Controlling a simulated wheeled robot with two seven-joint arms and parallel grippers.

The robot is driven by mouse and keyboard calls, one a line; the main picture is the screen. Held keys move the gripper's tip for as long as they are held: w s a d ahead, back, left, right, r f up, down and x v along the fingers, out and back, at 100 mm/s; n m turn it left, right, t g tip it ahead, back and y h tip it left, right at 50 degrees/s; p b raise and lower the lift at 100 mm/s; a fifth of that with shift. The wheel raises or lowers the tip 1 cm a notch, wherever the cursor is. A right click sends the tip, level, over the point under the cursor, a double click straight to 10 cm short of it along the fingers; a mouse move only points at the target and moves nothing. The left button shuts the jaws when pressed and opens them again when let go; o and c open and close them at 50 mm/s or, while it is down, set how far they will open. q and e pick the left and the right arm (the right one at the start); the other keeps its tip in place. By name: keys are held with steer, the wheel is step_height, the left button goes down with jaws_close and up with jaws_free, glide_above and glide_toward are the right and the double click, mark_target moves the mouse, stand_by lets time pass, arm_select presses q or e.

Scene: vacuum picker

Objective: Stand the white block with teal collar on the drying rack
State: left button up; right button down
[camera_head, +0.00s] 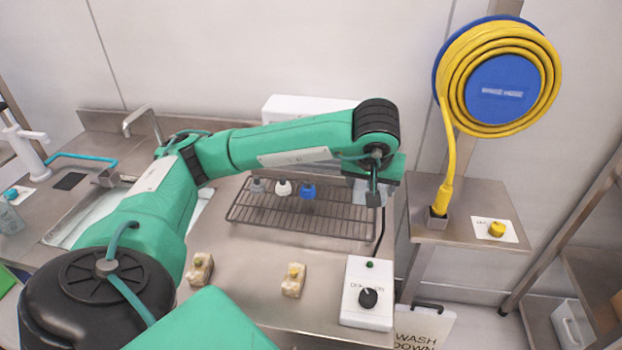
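My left arm reaches across from the left. Its gripper (372,190) hangs over the right end of the wire drying rack (340,229). The fingers are small and partly hidden by the wrist, so I cannot tell whether they are open or shut, or hold anything. On the rack's back part stand a grey piece (257,185), a white piece (283,187) and a blue piece (308,192). I cannot make out a teal collar on the white piece. I see no clear white block with a teal collar elsewhere; my arm hides part of the counter. My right gripper is not in view.
Two tan blocks with yellowish tops, left (200,270) and right (293,281), sit before the rack. A white dial box (367,296) stands at front right, with a black cable rising behind it. A side shelf (462,215) holds a yellow hose end. Bare counter lies between blocks and rack.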

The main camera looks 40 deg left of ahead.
arm_select(q)
steer(key=w+a+r+n+g+y, duration=0.1)
steer(key=w+a+r+n, duration=0.2)
steer(key=a+r, duration=0.3)
steer(key=shift+w+a+r+n+b, duration=0.2)
steer(key=shift+w+r+n+b, duration=0.1)
steer(key=shift+n+b, duration=0.1)
step_height(320, 180, down, 10)
steer(key=shift+r+p, duration=0.2)
steer(key=shift+p, duration=0.8)
step_height(320, 180, down, 5)
steer(key=shift+r+p, duration=0.1)
steer(key=shift+p, duration=0.35)
steer(key=shift+f, duration=0.6)
step_height(320, 180, down, 3)
steer(key=shift+f+p, duration=0.15)
steer(key=shift+p, duration=0.35)
steer(key=shift+f, duration=0.4)
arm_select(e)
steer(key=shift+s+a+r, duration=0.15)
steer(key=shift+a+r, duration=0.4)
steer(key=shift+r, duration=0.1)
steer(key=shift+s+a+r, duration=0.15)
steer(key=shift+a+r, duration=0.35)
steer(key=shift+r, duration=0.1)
